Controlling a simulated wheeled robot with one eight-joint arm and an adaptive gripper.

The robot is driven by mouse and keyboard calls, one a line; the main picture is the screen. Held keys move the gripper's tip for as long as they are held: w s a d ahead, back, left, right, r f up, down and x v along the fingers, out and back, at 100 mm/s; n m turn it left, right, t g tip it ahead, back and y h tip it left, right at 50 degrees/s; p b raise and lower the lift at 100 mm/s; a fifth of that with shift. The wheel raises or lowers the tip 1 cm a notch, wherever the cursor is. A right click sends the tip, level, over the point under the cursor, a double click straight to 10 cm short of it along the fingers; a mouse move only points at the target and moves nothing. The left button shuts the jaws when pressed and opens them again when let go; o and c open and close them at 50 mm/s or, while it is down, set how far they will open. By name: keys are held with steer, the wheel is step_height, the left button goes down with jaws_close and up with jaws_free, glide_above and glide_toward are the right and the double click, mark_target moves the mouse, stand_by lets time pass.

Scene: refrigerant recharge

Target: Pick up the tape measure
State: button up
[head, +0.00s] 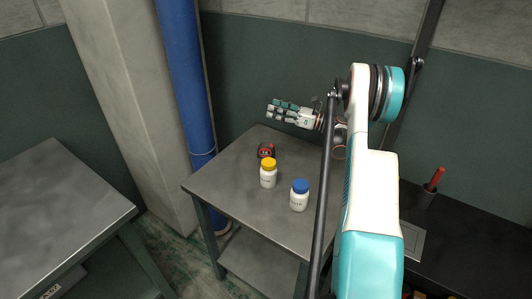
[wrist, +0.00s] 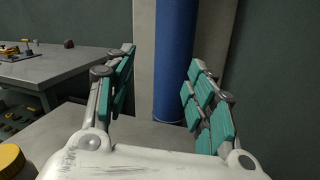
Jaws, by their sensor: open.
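A small red and black object that looks like the tape measure (head: 266,151) lies on the grey metal table (head: 232,188) near its back left, just behind a white bottle with a yellow cap (head: 268,174). My gripper (head: 270,108) is empty and held above the table's back part, pointing left, above and behind the tape measure. In the wrist view my gripper (wrist: 163,58) has its teal-padded fingers spread wide with nothing between them.
A white bottle with a blue cap (head: 299,195) stands on the same table to the right. A blue pipe (head: 187,85) and a pillar (head: 125,90) rise behind the table's left. Another table (head: 60,205) stands at left. A dark bench (head: 450,230) is at right.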

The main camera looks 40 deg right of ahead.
mark_target(272, 146)
steer(key=s+d+f+n+g, duration=0.1)
steer(key=s+f, duration=0.2)
steer(key=f, duration=0.1)
steer(key=s+d+f+n+g+y, duration=0.1)
steer(key=s+f, duration=0.2)
steer(key=f, duration=0.2)
steer(key=s+f+n+g+y, duration=0.1)
steer(key=s+f+n, duration=0.1)
steer(key=f, duration=0.3)
steer(key=shift+s+d+b, duration=0.4)
steer(key=shift+s, duration=0.1)
steer(key=shift+a+f, duration=0.1)
steer(key=shift+a, duration=0.05)
steer(key=b+x, duration=0.2)
steer(key=x, duration=0.4)
steer(key=shift+w+a, duration=0.15)
steer(key=shift+a, duration=0.05)
steer(key=b+x, duration=0.2)
steer(key=x, duration=0.3)
steer(key=shift+a, duration=0.2)
jaws_close()
